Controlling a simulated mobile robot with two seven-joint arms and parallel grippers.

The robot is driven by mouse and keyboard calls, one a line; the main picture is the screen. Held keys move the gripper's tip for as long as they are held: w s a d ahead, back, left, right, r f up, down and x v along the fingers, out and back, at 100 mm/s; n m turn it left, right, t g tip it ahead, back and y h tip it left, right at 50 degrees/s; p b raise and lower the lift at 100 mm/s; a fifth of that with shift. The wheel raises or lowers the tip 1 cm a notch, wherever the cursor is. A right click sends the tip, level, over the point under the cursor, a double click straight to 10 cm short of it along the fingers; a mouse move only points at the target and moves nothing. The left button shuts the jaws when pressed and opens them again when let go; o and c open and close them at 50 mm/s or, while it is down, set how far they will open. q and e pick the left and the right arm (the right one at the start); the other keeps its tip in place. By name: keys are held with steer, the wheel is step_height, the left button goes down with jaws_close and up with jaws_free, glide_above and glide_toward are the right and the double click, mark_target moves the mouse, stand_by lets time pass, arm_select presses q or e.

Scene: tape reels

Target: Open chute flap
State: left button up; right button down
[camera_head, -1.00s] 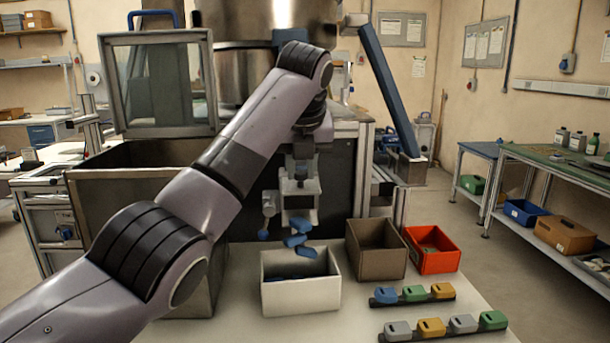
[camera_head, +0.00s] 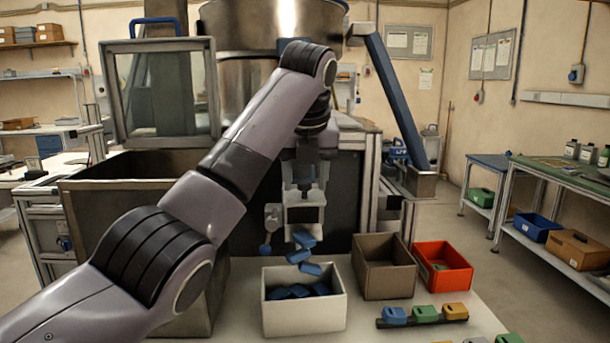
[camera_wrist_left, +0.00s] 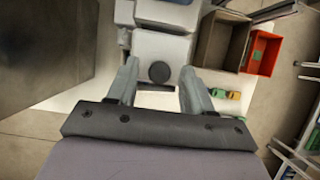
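The grey metal chute mouth (camera_head: 304,214) stands in front of the machine. Several blue pieces (camera_head: 304,240) are in the air just below it, above a white bin (camera_head: 305,318) with blue pieces inside. A grey lever with a blue knob (camera_head: 265,249) hangs at the chute's left. I cannot make out the flap itself. My left gripper (camera_head: 304,174) is at the chute, above its mouth. In the left wrist view, its two fingers (camera_wrist_left: 158,85) are spread, with a dark round knob (camera_wrist_left: 158,72) and grey housing between and beyond them. My right gripper is not in view.
A brown bin (camera_head: 388,284) and a red bin (camera_head: 445,283) stand right of the white bin. A rack of coloured blocks (camera_head: 424,316) lies in front of them. A framed clear panel (camera_head: 166,95) stands at the left.

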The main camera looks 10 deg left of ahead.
arm_select(q)
steer(key=shift+r, duration=0.15)
steer(key=v, duration=0.6)
steer(key=shift+s+r+b, duration=0.3)
steer(key=shift+r+b, duration=0.1)
steer(key=shift+d, duration=0.1)
